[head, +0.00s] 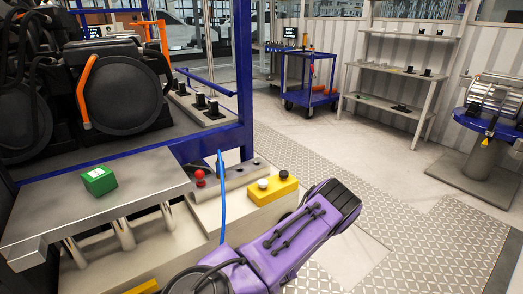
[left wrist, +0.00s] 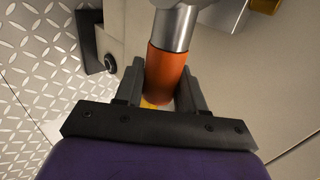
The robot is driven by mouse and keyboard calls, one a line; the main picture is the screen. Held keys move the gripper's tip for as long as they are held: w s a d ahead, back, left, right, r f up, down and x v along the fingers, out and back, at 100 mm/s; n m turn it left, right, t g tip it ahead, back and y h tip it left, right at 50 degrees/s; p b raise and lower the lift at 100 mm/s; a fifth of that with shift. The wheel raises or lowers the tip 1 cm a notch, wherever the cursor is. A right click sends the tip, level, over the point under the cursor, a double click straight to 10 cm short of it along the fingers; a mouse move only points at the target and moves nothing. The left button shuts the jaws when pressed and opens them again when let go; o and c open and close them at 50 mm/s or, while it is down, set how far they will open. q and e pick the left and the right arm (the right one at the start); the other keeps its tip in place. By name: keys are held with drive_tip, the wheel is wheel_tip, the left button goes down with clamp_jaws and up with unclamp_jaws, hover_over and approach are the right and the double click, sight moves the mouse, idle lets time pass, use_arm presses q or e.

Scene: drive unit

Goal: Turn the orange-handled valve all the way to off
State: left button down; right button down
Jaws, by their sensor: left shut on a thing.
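In the left wrist view, the orange handle (left wrist: 166,72) is a thick round grip on a shiny metal shaft (left wrist: 174,28). My left gripper (left wrist: 163,88) has its two dark fingers on either side of the handle and is shut on it. The handle's lower end is partly hidden near the gripper's plate. The handle and the fingers on it cannot be made out in the head view. A purple arm link of mine fills the lower middle there. My right gripper is not seen in either view.
In the head view, a yellow button box (head: 272,190) and a red knob (head: 200,177) sit on the bench. A green box (head: 99,180) lies on a metal plate (head: 40,222). A blue cart (head: 310,98) stands at the back. The tread-plate floor (head: 385,195) to the right is clear.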

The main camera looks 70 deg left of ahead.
use_arm(q)
drive_tip(key=shift+s, duration=0.2)
drive_tip(key=c, duration=0.8)
unclamp_jaws()
drive_tip(key=shift+w, duration=0.1)
drive_tip(key=p+v, duration=0.2)
drive_tip(key=v, duration=0.8)
drive_tip(key=shift+d+r, duration=0.15)
drive_tip(key=shift+d, duration=0.05)
